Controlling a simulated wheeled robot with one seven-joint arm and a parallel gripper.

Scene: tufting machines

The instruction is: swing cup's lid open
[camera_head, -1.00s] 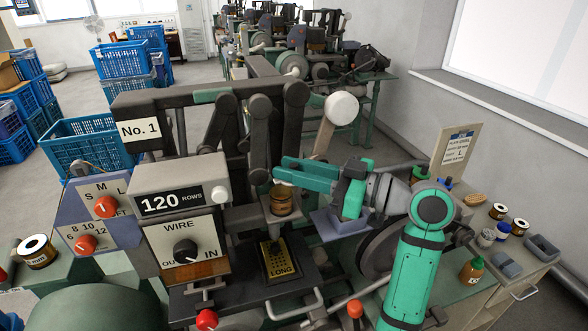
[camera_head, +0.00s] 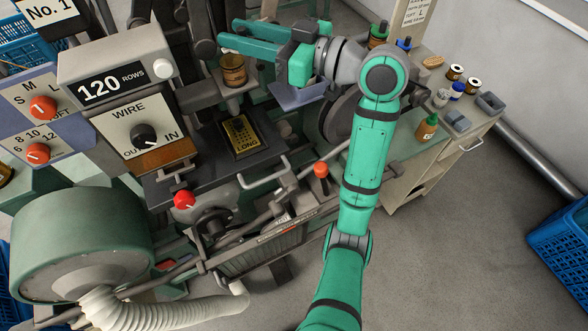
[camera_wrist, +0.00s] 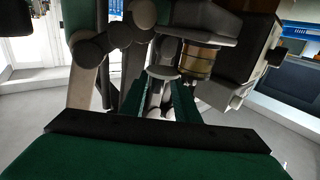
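I cannot make out the lid's edge or hinge clearly. My gripper (camera_head: 229,34) is open, its two long teal fingers pointing left just above and behind the cup in the head view. In the wrist view the fingers (camera_wrist: 160,82) are apart with nothing held between them. I cannot tell whether a finger touches the cup.
The row counter box (camera_head: 112,80) and wire dial panel (camera_head: 140,135) stand left of the cup. A yellow LONG plate (camera_head: 241,134) lies below it. A side bench (camera_head: 425,155) with bottles and spools is at right. Dark machine arms (camera_wrist: 135,25) crowd the space around my fingers.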

